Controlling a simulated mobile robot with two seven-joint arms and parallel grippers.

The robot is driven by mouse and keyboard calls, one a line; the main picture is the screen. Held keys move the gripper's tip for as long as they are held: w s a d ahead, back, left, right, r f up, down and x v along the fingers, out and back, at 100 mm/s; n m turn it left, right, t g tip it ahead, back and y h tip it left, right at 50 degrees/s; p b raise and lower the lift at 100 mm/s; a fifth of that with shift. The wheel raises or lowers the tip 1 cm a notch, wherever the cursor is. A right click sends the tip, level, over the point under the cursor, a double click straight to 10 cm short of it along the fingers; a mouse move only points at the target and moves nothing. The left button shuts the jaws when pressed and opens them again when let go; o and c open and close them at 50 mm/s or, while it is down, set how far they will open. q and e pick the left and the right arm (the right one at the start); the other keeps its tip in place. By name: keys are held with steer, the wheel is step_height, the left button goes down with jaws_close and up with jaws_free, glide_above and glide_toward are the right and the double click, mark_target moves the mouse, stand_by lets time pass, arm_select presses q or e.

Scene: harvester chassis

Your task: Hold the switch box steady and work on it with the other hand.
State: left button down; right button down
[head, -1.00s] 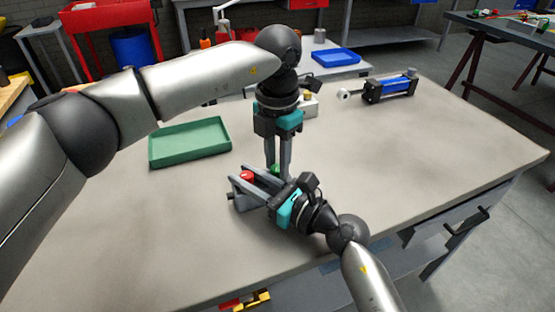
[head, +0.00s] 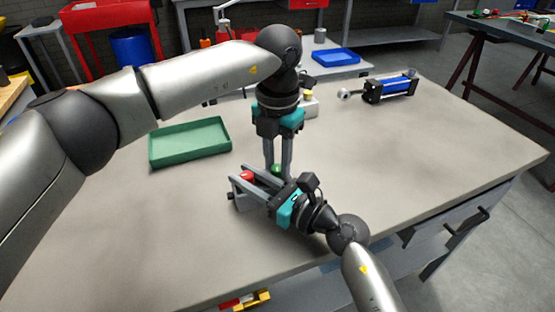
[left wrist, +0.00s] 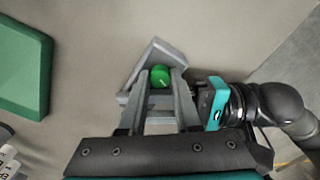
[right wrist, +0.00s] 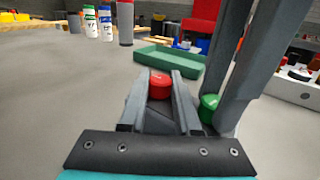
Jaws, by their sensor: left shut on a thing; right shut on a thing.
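The switch box is a small grey case (left wrist: 166,47) on the table, with a red button (head: 247,176) and a green button (head: 277,168) on top. My right gripper (head: 242,187) reaches in from the lower right, low over the table, and is shut on the box. Its fingers flank the red button in the right wrist view (right wrist: 160,84). My left gripper (head: 277,171) points down from above and is shut on the green button, which also shows between its fingertips in the left wrist view (left wrist: 160,76). The fingers hide much of the box.
A green tray (head: 190,160) lies to the left on the table. A blue cylinder with a rod (head: 390,87) lies at the back right. A small pale box with a yellow top (head: 309,107) stands behind my left gripper. The right side of the table is clear.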

mark_target(278, 167)
arm_select(q)
steer(key=shift+n, duration=1.8)
steer(key=c, duration=0.6)
jaws_free()
steer(key=shift+r, duration=0.15)
step_height(278, 167, up, 12)
arm_select(e)
steer(key=c, duration=0.5)
jaws_free()
steer(key=shift+c, duration=0.2)
